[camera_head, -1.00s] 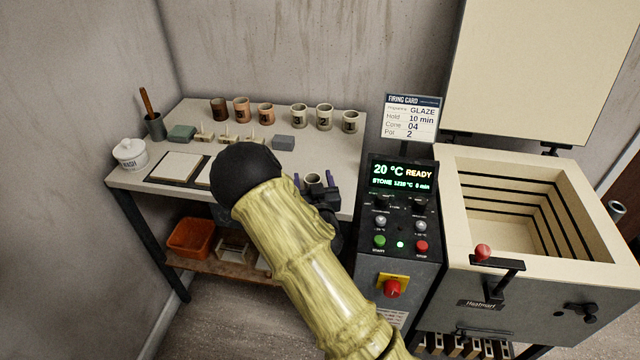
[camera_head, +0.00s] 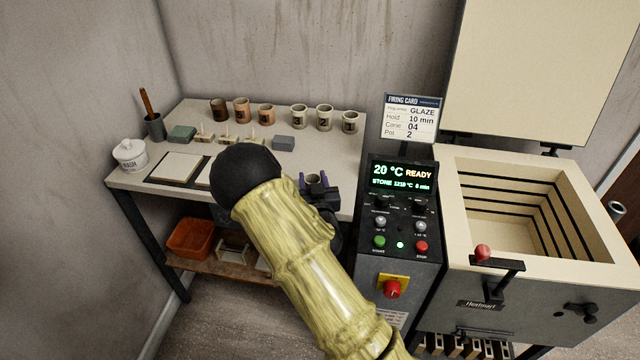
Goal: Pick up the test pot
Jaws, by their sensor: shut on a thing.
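At the back of the table stand three brown to orange pots (camera_head: 241,110) and three pale pots: one (camera_head: 299,116) on the left, one marked 2 (camera_head: 324,117) in the middle, and one (camera_head: 350,122) on the right.
The control box (camera_head: 402,225) stands close right of my gripper. The open kiln (camera_head: 465,185) is beyond it. The firing card (camera_head: 411,118) reads Pot 2.

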